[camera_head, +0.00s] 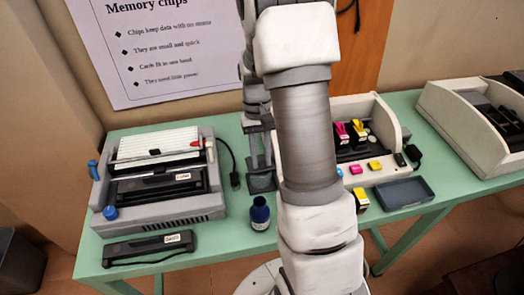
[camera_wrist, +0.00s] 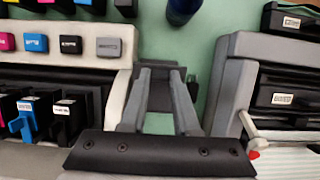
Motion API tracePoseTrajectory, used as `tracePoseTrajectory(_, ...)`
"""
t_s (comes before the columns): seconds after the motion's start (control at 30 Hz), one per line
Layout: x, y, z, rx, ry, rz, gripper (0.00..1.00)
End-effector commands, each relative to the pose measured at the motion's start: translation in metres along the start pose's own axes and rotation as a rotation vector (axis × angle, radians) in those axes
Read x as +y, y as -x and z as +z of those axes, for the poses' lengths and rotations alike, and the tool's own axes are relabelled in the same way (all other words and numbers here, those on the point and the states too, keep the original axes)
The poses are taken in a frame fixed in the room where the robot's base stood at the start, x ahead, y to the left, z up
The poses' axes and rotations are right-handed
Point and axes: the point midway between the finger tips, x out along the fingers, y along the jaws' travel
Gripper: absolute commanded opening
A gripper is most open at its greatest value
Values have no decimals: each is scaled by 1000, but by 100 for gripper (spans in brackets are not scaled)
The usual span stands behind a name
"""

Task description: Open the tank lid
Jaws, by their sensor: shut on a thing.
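My gripper (camera_head: 260,172) reaches down to the green table between two machines. In the wrist view its two grey fingers (camera_wrist: 160,75) close in on a dark grey piece (camera_wrist: 159,97) between them. This piece also shows low at the fingers in the head view (camera_head: 262,182). I cannot tell whether it is the tank lid, and no tank is clearly recognisable. A dark blue bottle (camera_head: 260,213) stands in front of the gripper. It also shows at the top of the wrist view (camera_wrist: 182,10).
A grey machine (camera_head: 160,185) with a blue knob stands left. A white cartridge unit (camera_head: 392,125) with coloured cartridges stands right, partly behind my arm.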

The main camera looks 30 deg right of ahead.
Motion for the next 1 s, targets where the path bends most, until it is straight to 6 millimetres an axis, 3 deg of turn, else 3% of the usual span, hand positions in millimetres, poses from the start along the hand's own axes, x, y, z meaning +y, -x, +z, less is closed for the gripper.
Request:
tracePoseTrajectory(0.03, 0, 10, 0, -43, 0, 0, 0)
tracePoseTrajectory(0.27, 0, 19, -7, -237, 0, 0, 0)
tracePoseTrajectory(1.0, 0, 40, -52, -220, 0, 0, 0)
